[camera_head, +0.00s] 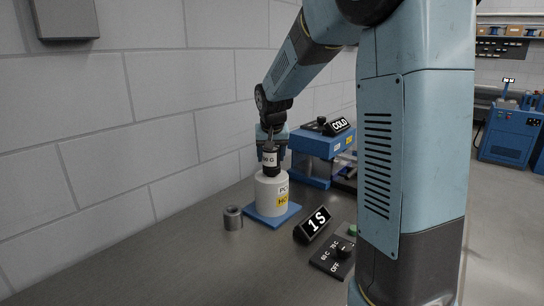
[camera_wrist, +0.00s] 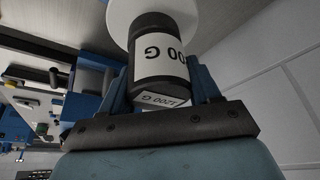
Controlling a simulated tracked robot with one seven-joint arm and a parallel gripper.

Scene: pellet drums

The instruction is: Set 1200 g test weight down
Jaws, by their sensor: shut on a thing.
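The 1200 g test weight (camera_head: 270,160) is a black cylinder with a white label. My gripper (camera_head: 270,137) is shut on its upper part, and the weight is upright. In the wrist view the weight (camera_wrist: 162,60) sits between the blue fingers of my gripper (camera_wrist: 158,92), with its "1200 G" label showing upside down. Its lower end is at the top of a white cylinder (camera_head: 268,193) with a yellow label, which stands on a blue plate (camera_head: 262,222). I cannot tell whether the weight touches the white cylinder.
A small grey metal cylinder (camera_head: 233,218) stands left of the blue plate. A "1 S" display (camera_head: 317,224) and a control panel with a knob (camera_head: 335,254) are at the right. A blue machine with a "COLD" sign (camera_head: 340,126) stands behind. The bench's front left is clear; a wall runs along the left.

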